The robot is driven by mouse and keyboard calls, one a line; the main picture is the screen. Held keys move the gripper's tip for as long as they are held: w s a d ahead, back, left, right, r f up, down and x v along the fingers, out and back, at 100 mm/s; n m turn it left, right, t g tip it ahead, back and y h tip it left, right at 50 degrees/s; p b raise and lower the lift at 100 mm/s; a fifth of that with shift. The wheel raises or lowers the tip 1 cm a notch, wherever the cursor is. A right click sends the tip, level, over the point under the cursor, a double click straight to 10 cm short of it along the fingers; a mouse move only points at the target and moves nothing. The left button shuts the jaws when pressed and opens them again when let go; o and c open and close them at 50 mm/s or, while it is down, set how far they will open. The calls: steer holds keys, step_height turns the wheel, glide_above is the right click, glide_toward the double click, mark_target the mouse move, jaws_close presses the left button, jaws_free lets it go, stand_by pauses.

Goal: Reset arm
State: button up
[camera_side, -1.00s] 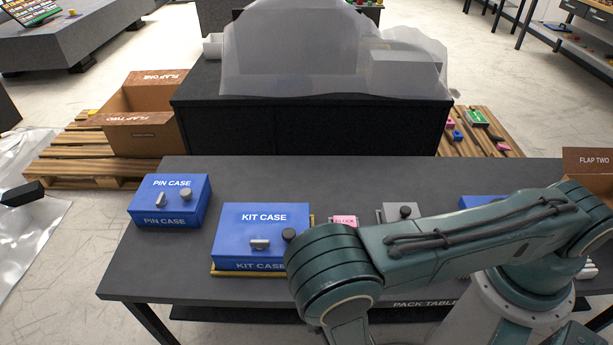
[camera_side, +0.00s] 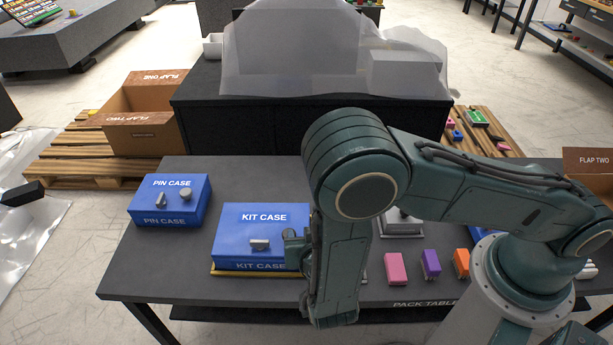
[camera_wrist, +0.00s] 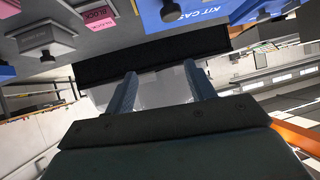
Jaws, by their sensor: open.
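My gripper (camera_wrist: 158,84) is open in the wrist view, its two fingers apart with nothing between them. In the side view my arm is raised at the elbow and bends down in front of the table; the gripper itself is mostly hidden, so its exact place there is unclear. The blue kit case (camera_side: 262,222) stands shut on the pack table (camera_side: 180,270), just left of my forearm. The wrist view also shows the kit case (camera_wrist: 200,12), upside down at the top.
A shut blue pin case (camera_side: 170,205) stands at the table's left. Pink (camera_side: 395,268), purple (camera_side: 430,262) and orange (camera_side: 461,263) blocks stand right of my forearm. A brown carton (camera_side: 140,115) sits on a pallet behind. The table's left front is bare.

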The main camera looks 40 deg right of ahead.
steer(key=s+d+r+g+y, duration=0.25)
steer(key=d+r, duration=0.25)
steer(key=r, duration=0.5)
steer(key=s+d+r+g+y, duration=0.1)
steer(key=d+r+g, duration=0.2)
steer(key=d+r, duration=0.55)
steer(key=s+d+r+n+t+y, duration=0.1)
steer(key=s+r+n+y, duration=0.2)
steer(key=s+r+n, duration=0.4)
steer(key=s+r, duration=0.7)
steer(key=s, duration=0.1)
steer(key=shift+s+d+n+t, duration=0.15)
steer(key=shift+s+n+t, duration=0.2)
steer(key=shift+s+n, duration=0.05)
steer(key=shift+r, duration=0.1)
